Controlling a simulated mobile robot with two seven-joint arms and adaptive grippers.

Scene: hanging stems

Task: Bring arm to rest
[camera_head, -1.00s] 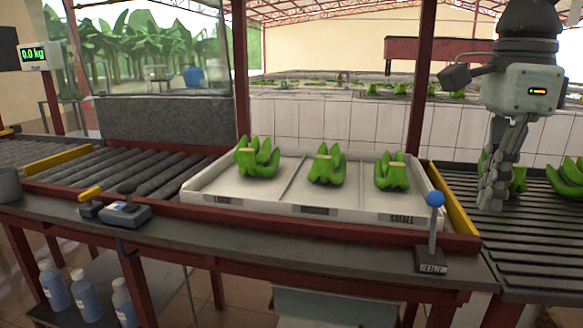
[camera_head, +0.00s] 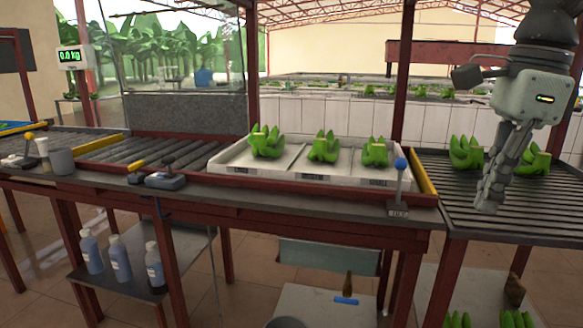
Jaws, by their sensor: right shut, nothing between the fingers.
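My right gripper (camera_head: 488,196) hangs down from the upper right, shut and empty, above the dark slatted conveyor (camera_head: 450,196). Two green banana clusters sit on that conveyor: one cluster (camera_head: 466,153) left of my right wrist and one (camera_head: 537,162) to its right. My gripper appears apart from both. A white tray (camera_head: 222,165) with three compartments stands to the left and holds a banana cluster in each: left (camera_head: 266,143), middle (camera_head: 323,147) and right (camera_head: 375,152). My left gripper is not in view.
A blue-knobbed lever (camera_head: 401,165) stands at the tray's front right corner. A yellow bar (camera_head: 424,173) separates tray and conveyor. Empty rollers (camera_head: 150,150) lie left of the tray. Bottles (camera_head: 120,258) stand on a lower shelf.

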